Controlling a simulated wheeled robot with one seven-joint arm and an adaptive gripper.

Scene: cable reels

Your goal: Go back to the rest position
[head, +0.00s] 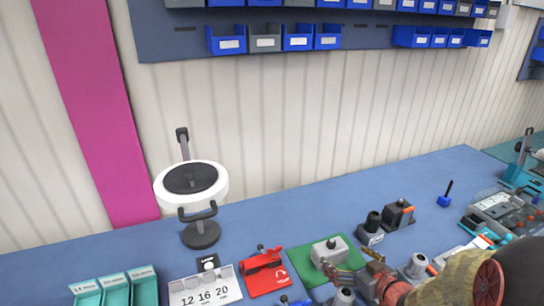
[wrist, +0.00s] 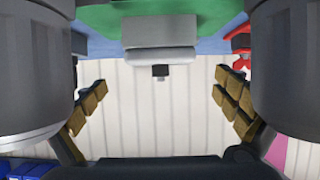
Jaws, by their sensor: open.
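My gripper (head: 352,268) is at the lower right of the head view, with my arm entering from the bottom right corner. Its fingers are beside and in front of a light grey box with a dark knob (head: 330,250) on a green mat (head: 305,266). In the wrist view my gripper (wrist: 160,100) is open, its tan-padded fingers wide apart with nothing between them. The grey box (wrist: 160,40) and green mat (wrist: 215,22) show there beyond the fingers, upside down. I cannot tell whether a fingertip touches the box.
On the blue table (head: 265,215) stand a round white lamp (head: 160,190), a red holder (head: 264,272), teal bins (head: 115,288), a number board (head: 205,290) and a dark grey device (head: 398,214). Blue bins (head: 298,37) hang on the wall. The table behind the mat is clear.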

